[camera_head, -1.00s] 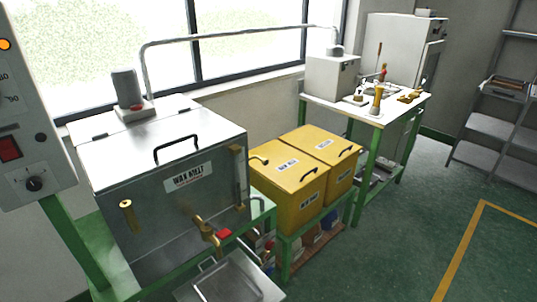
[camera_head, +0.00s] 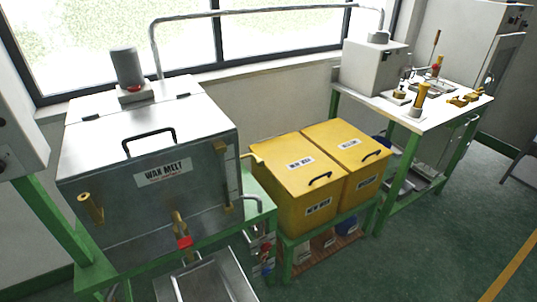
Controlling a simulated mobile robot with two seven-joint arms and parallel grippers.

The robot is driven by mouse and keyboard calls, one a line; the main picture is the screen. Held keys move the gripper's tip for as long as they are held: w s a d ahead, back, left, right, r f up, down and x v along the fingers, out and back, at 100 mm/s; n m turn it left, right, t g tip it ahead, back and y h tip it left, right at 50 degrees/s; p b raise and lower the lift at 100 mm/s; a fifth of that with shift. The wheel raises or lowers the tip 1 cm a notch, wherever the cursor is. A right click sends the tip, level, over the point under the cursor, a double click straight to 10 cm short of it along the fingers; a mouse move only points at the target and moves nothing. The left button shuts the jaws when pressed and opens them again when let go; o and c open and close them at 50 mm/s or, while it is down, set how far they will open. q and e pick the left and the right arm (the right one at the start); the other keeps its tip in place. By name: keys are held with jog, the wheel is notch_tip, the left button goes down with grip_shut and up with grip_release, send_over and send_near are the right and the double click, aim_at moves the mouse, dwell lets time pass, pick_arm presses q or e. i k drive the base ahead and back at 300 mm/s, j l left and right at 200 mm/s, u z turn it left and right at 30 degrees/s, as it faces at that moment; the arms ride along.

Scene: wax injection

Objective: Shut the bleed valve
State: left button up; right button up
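No valve here carries a readable label naming it the bleed valve. A brass tap with a red handle (camera_head: 185,243) sticks out low on the front of the steel wax melt tank (camera_head: 120,205). A small red-handled valve (camera_head: 266,247) shows on the pipework under the green stand, to the right of the tank. Another small red part (camera_head: 436,67) shows on the white-topped bench at the back right. I cannot tell whether any of these valves is open or shut. Neither of my grippers is in view.
A steel tray (camera_head: 208,279) sits below the tap. Two yellow bins (camera_head: 290,182) stand on a low green rack right of the tank. The white-topped bench (camera_head: 400,108) holds a grey box and brass parts. The green floor (camera_head: 430,240) at front right is clear.

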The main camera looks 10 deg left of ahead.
aim_at(260, 162)
jog(key=i+l+u, duration=0.1)
jog(key=l, duration=0.25)
jog(key=i+l, duration=0.25)
jog(key=i+l+u, duration=0.15)
jog(key=l, duration=0.3)
jog(key=i+l, duration=0.2)
jog(key=l, duration=0.2)
jog(key=u, duration=0.05)
